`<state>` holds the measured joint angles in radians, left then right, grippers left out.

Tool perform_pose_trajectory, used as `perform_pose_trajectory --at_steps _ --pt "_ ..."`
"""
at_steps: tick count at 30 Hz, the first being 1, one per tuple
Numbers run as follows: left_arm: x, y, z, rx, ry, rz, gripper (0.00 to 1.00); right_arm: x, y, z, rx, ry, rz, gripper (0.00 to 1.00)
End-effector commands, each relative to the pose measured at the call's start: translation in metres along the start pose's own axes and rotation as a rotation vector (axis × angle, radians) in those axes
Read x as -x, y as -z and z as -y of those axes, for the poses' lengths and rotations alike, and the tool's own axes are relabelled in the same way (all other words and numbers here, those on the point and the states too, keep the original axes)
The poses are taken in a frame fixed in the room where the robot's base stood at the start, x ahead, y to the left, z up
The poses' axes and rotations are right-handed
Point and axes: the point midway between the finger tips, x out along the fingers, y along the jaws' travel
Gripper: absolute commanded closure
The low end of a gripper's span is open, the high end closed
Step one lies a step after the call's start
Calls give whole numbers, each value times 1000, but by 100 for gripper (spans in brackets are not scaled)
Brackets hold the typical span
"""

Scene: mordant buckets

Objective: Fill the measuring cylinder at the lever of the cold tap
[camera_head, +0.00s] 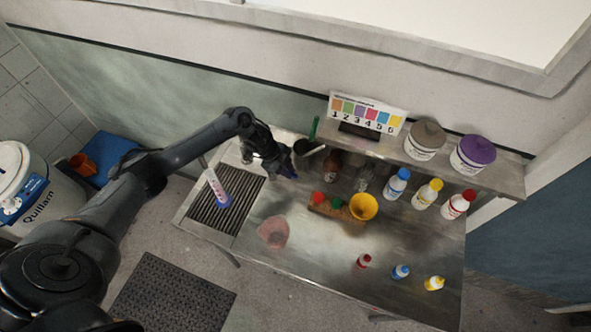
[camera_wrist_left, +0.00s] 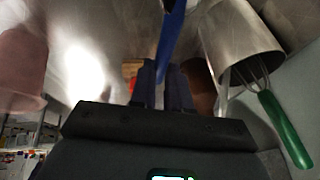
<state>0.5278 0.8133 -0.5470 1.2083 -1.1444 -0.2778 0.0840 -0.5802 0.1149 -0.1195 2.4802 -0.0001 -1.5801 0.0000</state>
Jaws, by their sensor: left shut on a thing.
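The measuring cylinder (camera_head: 214,186), clear with reddish markings and a blue foot, stands on the dark slatted drain grate (camera_head: 226,212) at the left end of the steel bench. My left gripper (camera_head: 287,170) is to its right and farther back, apart from it. In the left wrist view its dark fingers (camera_wrist_left: 163,85) are shut on a long blue bar (camera_wrist_left: 174,38), which looks like the cold tap's lever. The tap's body and spout are hidden behind my gripper and arm. The water level in the cylinder is too small to tell. My right gripper is not in view.
A metal pot (camera_wrist_left: 237,42) with a green-handled whisk (camera_wrist_left: 284,130) stands close beside my left gripper. A pink tub (camera_head: 273,232) sits on the bench in front.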

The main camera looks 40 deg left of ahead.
Motion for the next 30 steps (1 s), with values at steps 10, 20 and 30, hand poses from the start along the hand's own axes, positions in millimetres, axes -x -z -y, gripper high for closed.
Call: perform_pose_trajectory --at_steps 10,20,30 --pt "-1 1 0 -1 -2 0 61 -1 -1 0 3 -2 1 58" --pt "0 2 0 -1 -1 -1 58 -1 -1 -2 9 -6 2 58" --pt "37 0 1 -3 2 1 58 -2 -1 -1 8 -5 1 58"
